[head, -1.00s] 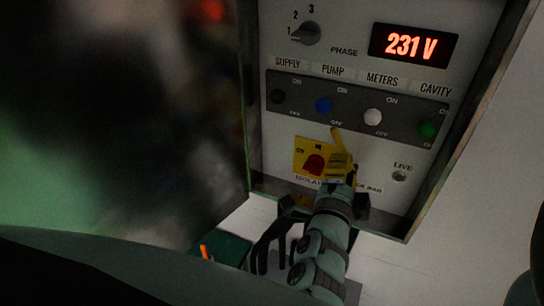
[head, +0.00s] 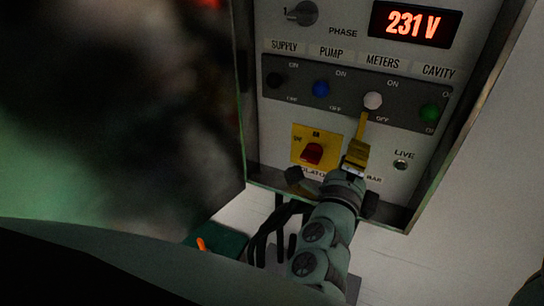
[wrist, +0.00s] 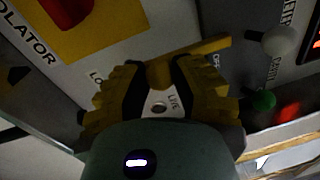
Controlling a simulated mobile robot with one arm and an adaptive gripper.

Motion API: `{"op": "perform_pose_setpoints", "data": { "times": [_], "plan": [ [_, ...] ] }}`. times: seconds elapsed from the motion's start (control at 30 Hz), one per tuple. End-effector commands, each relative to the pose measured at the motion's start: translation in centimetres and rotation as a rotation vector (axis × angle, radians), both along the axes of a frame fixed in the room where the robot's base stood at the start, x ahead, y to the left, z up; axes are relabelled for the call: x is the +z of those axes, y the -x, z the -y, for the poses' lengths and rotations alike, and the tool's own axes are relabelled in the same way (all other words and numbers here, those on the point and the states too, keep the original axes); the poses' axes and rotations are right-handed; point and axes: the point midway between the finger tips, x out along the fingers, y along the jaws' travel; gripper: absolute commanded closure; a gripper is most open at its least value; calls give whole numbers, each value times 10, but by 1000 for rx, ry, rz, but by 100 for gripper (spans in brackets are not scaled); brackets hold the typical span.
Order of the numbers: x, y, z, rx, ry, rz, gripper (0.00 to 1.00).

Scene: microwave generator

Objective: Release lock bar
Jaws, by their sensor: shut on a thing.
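The yellow lock bar (head: 362,128) is on the lower panel, below the METERS switch. It stands nearly upright, its upper end leaning slightly right. My gripper (head: 355,158) is shut on its lower part and hides that end. In the wrist view the lock bar (wrist: 207,47) runs out from between my yellow fingers (wrist: 160,84) towards the white knob. The red isolator handle (head: 313,153) on its yellow plate is just left of my gripper. The lock bar's label is partly hidden.
A dark strip holds black, blue (head: 320,88), white (head: 373,100) and green (head: 429,112) knobs above the bar. A red display (head: 416,24) reads 231 V. The LIVE lamp (head: 401,165) is to the right. The cabinet's metal edge (head: 458,132) bounds the right side.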

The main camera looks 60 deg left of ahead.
Motion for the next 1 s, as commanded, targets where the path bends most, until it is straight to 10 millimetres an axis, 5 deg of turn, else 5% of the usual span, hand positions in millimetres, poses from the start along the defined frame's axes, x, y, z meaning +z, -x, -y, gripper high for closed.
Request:
{"op": "perform_pose_setpoints", "data": {
  "times": [0.33,0.37,0.67,1.0],
  "plan": [
    [-1,1,0,2,-2,-4,100],
    [-1,1,0,3,0,-4,70],
    [0,0,0,1,0,-2,39],
    [-1,3,0,4,0,-1,39]
  ]
}}
